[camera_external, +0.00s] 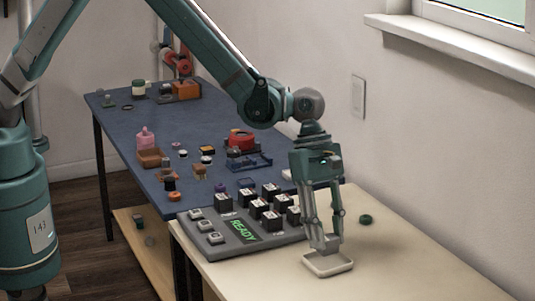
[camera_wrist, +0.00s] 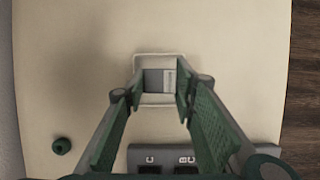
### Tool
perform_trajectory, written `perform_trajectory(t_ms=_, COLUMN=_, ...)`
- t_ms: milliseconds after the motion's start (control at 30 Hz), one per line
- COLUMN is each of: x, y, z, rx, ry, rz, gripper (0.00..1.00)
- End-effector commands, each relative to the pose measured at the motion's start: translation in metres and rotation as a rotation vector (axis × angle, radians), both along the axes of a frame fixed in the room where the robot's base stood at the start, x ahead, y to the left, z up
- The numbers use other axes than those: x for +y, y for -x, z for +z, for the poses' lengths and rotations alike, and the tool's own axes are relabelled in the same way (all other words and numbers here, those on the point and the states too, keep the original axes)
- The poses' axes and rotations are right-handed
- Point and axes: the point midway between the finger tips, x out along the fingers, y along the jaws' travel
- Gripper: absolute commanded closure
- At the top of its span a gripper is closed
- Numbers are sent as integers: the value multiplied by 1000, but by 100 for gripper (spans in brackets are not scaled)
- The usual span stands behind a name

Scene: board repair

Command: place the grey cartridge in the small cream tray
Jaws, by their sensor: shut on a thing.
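The grey cartridge (camera_wrist: 154,80) shows between my gripper's fingers in the wrist view, with a lighter part on its right side. My gripper (camera_wrist: 160,97) is shut on it. The small cream tray (camera_wrist: 173,58) lies directly beneath, its rim framing the cartridge from above. In the external view my gripper (camera_external: 325,246) points straight down with its fingertips at the tray (camera_external: 328,268). I cannot tell whether the cartridge touches the tray floor.
A grey board (camera_external: 232,247) with black blocks and a green READY display stands just left of the tray. A dark green ring (camera_external: 366,219) lies to the right on the cream table (camera_external: 400,262). The blue mat (camera_external: 150,120) behind carries many small parts. The cream table's front right is clear.

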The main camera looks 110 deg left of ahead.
Motion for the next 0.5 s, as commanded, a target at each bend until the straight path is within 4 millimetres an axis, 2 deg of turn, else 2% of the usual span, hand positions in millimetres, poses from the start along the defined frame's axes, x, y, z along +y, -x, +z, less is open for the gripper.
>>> perform_trajectory(t_ms=233, x=0, y=0, z=-27, rx=0, ry=0, rz=0, gripper=84)
perform_trajectory(t_ms=500, x=0, y=0, z=-31, rx=0, ry=0, rz=0, gripper=84)
